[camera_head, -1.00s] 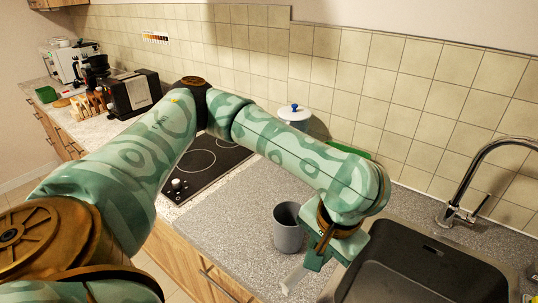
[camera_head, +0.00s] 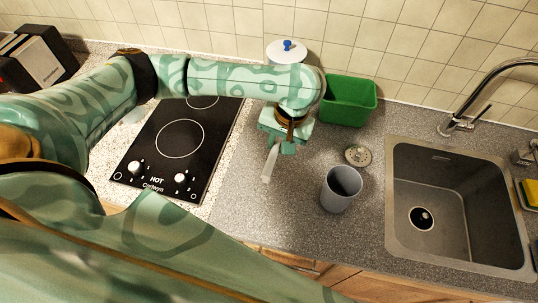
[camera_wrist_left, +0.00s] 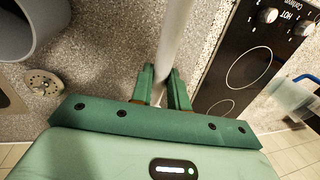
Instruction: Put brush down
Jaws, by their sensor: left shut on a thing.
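The brush (camera_head: 268,166) shows as a pale, whitish stick below my left gripper (camera_head: 279,149). It tilts slightly, its lower end over the grey counter (camera_head: 238,205) between the cooktop and the cup. In the left wrist view the brush (camera_wrist_left: 176,38) stands between the two green fingers of my left gripper (camera_wrist_left: 162,88), which is shut on it. I cannot tell whether the brush's lower end touches the counter. Its other end is hidden by the gripper. My right gripper is out of view.
A grey cup (camera_head: 341,190) and a round drain strainer (camera_head: 357,155) stand right of the gripper. A green bin (camera_head: 349,101) and a white lidded pot (camera_head: 286,52) are behind. The black cooktop (camera_head: 160,165) is left, the sink (camera_head: 460,190) right. Counter in front is clear.

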